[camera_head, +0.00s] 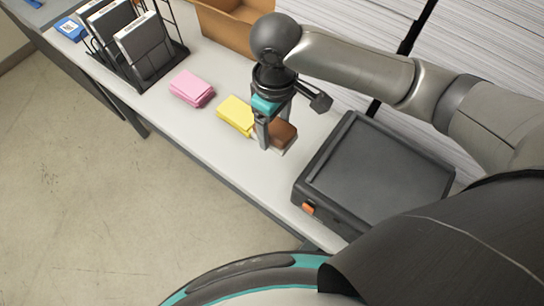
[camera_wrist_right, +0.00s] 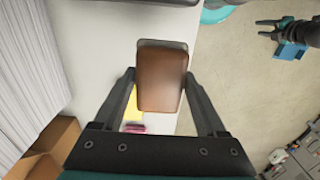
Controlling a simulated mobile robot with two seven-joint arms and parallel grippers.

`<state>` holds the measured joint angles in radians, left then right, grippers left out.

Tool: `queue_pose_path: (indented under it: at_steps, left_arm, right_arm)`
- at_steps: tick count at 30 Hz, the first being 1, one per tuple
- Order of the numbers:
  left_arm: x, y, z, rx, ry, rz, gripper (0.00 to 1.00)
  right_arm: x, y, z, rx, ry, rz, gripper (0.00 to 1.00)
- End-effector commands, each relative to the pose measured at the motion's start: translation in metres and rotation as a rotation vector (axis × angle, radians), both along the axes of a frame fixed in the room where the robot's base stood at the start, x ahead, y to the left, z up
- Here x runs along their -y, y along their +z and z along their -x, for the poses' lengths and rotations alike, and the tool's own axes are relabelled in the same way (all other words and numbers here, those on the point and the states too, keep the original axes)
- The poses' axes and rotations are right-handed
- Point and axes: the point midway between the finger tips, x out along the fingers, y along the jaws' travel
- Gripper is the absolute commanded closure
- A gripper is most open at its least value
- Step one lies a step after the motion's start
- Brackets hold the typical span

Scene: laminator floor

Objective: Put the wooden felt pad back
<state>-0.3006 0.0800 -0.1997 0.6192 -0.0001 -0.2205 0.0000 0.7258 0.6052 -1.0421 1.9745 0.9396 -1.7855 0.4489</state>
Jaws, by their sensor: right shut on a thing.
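The wooden felt pad (camera_head: 284,133) is a brown block with a pale grey layer along its lower edge. My right gripper (camera_head: 273,139) is shut on it, with a finger on each side. In the right wrist view the pad (camera_wrist_right: 161,82) sits between the fingertips of the right gripper (camera_wrist_right: 160,85). It is at the work table (camera_head: 222,125), left of the laminator; I cannot tell whether it touches the top. My left gripper (camera_wrist_right: 264,29) shows small at the upper right of the right wrist view, its fingers apart.
A black laminator (camera_head: 375,175) stands just right of the pad. A yellow pad stack (camera_head: 236,114) is close on the left, with a pink stack (camera_head: 191,88) beyond. A wire rack (camera_head: 145,50) and a cardboard box (camera_head: 225,25) stand farther back. The front table strip is clear.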

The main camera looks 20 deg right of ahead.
Motion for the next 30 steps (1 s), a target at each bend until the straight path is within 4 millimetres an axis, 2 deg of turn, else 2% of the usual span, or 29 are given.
queue_pose_path:
  at_steps: [1,3,9,12,20,25,30]
  left_arm:
    - [0.0,-0.003,0.005,-0.008,0.0,-0.001,0.55]
    - [0.0,-0.005,0.008,-0.013,0.0,-0.001,0.55]
    - [0.0,-0.011,0.008,-0.013,0.0,-0.001,0.55]
    - [0.0,-0.013,0.004,-0.007,0.0,-0.001,0.55]
    - [0.001,-0.016,-0.004,0.007,0.0,0.001,0.55]
    - [0.001,-0.02,-0.004,0.007,0.0,0.001,0.55]
    - [0.001,-0.021,-0.004,0.007,0.0,0.001,0.55]
  right_arm:
    - [0.001,-0.017,0.001,-0.007,-0.003,0.003,0.78]
    - [0.001,-0.036,0.001,-0.005,-0.002,0.002,0.78]
    - [0.001,-0.089,0.001,-0.004,-0.002,0.002,0.78]
    - [0.0,-0.109,0.0,-0.002,-0.001,0.001,0.78]
    - [0.0,-0.135,0.0,0.0,-0.001,0.0,0.78]
    - [0.0,-0.161,0.0,-0.002,-0.001,0.001,0.78]
    - [0.0,-0.171,0.0,0.001,0.0,0.0,0.78]
